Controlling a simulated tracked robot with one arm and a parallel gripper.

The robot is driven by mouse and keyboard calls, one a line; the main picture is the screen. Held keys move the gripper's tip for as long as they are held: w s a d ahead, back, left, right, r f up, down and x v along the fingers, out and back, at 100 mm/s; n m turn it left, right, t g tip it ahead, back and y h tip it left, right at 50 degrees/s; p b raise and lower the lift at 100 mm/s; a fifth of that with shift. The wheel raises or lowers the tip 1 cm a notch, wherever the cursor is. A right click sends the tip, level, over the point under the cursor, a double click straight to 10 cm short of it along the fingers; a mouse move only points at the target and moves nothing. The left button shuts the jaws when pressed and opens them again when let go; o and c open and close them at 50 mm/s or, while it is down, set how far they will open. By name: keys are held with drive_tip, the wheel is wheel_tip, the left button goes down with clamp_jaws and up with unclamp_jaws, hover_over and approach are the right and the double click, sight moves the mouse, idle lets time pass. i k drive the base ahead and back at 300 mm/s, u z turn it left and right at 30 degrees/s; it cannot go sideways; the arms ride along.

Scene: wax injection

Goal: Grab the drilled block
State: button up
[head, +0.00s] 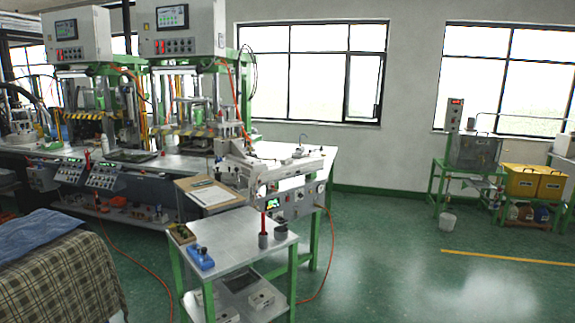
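No block with clearly visible drilled holes can be made out at this distance. A small dark and yellowish block-like item (182,233) lies at the back left of the small metal-topped table (235,250); whether it has holes I cannot tell. A blue item (200,258) lies in front of it on the same table. My gripper is not in the head view.
A red upright tool (263,228) and a dark cup (281,231) stand at the table's right. A plaid-covered surface (60,275) is at lower left. Wax machines (190,100) line the back left. Green floor (400,265) is open at right.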

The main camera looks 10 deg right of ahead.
sight(286, 161)
drive_tip(key=k, duration=1.3)
drive_tip(key=z, duration=0.3)
drive_tip(key=i, duration=1.05)
drive_tip(key=z, duration=0.55)
drive_tip(key=i, duration=1.3)
drive_tip(key=z, duration=0.4)
drive_tip(key=i, duration=4)
drive_tip(key=u, duration=0.5)
drive_tip(key=i, duration=1.3)
drive_tip(key=u, duration=0.55)
